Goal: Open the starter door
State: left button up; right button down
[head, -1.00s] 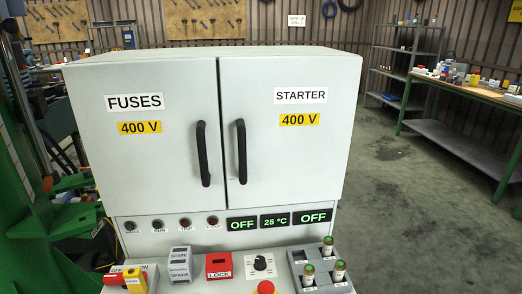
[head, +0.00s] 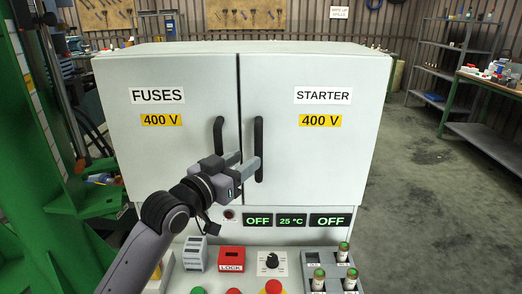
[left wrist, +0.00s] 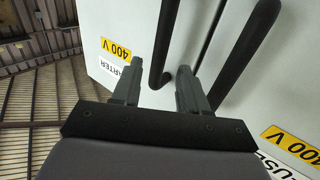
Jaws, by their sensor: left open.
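The grey cabinet has a starter door (head: 322,165) on the right, labelled STARTER and 400 V, and it is shut. Its black vertical handle (head: 259,135) is near the middle seam; this handle also shows in the left wrist view (left wrist: 167,35). My left gripper (head: 249,161) is open at the handle's lower half. In the left wrist view the handle appears between the two fingertips (left wrist: 157,75); contact cannot be told. My right gripper is not in view.
The fuses door (head: 160,160) is shut; its handle (head: 219,135) is close beside my left gripper. A control panel below carries a red LOCK block (head: 231,259), a knob (head: 271,262) and a fuse holder. Two displays read OFF (head: 330,219).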

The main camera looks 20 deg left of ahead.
aim_at(256, 153)
pick_arm(q)
jog(key=shift+p+x, duration=0.4)
jog(key=shift+x, duration=2.85)
jog(key=shift+f, duration=0.15)
grip_shut()
